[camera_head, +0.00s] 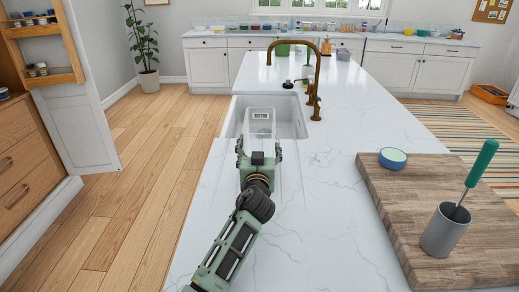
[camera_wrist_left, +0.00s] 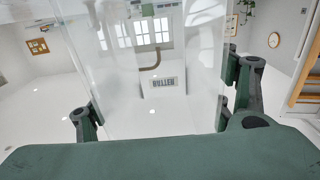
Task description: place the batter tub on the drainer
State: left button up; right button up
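The batter tub (camera_head: 260,123) is a clear container with a small printed label. My left gripper (camera_head: 259,147) is shut on it, with one finger on each side. In the left wrist view the tub (camera_wrist_left: 150,105) fills the space between the fingers, and its label reads upside down. In the head view the tub overlaps the near part of the sink; its height above the counter is hard to tell. The drainer (camera_head: 293,187) is a grooved area of the white counter on the near side of the sink, partly hidden by my gripper. My right gripper is not in view.
The sink (camera_head: 289,118) with a brass tap (camera_head: 312,85) lies beyond the drainer. A wooden board (camera_head: 405,220) at the right holds a blue-green round container (camera_head: 392,158) and a grey cup (camera_head: 445,230) with a green-handled tool. The counter between is clear.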

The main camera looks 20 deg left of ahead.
pick_arm(q)
jog(key=shift+o, duration=0.9)
jog(key=b+v, duration=0.1)
jog(key=v, duration=1.1)
jog(key=shift+r+b, duration=0.2)
jog(key=shift+b, duration=0.15)
